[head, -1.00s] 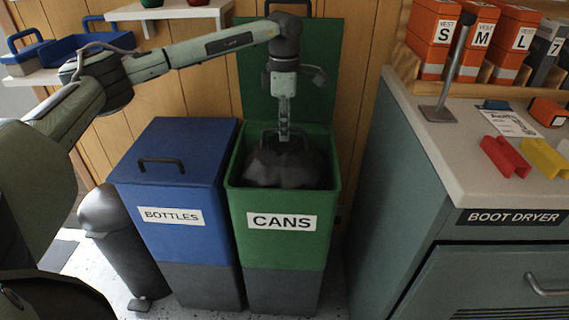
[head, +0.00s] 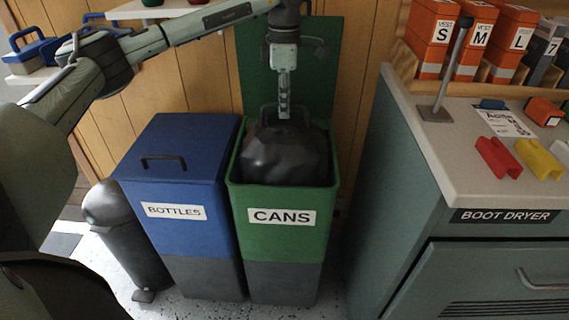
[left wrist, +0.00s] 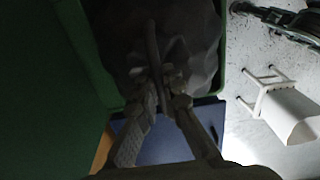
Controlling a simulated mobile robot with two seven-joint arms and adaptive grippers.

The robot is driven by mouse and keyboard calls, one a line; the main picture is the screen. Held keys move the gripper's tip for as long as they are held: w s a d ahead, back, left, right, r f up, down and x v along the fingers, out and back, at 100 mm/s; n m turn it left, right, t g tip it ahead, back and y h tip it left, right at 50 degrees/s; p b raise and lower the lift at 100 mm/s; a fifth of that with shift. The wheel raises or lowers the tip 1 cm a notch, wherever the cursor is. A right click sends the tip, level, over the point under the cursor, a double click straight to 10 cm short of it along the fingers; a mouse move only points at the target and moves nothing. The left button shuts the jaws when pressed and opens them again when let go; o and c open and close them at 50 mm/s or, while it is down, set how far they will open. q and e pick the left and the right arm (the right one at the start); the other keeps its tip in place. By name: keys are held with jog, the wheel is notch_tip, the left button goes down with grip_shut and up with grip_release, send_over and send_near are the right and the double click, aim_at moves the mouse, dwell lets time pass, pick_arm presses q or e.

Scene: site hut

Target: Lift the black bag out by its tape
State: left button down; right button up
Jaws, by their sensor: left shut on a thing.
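The black bag (head: 285,155) sits upright in the mouth of the open green CANS bin (head: 283,240), its top above the rim and its lower part hidden inside. Its dark tape (head: 266,112) makes a loop on top. My left gripper (head: 283,112) points straight down over the bag and is shut on the tape. In the left wrist view the fingers (left wrist: 164,88) close around the tape strip (left wrist: 152,42), with the bag (left wrist: 195,35) beyond. My right gripper is not in view.
The bin's green lid (head: 315,65) stands open behind. A closed blue BOTTLES bin (head: 178,225) touches its left side. A boot dryer cabinet (head: 430,180) stands to the right, with orange boxes on top.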

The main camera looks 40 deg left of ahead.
pick_arm(q)
jog(key=shift+r, duration=0.1)
jog(key=shift+r, duration=4.45)
notch_tip(320, 180, up, 9)
jog(key=shift+f, duration=0.1)
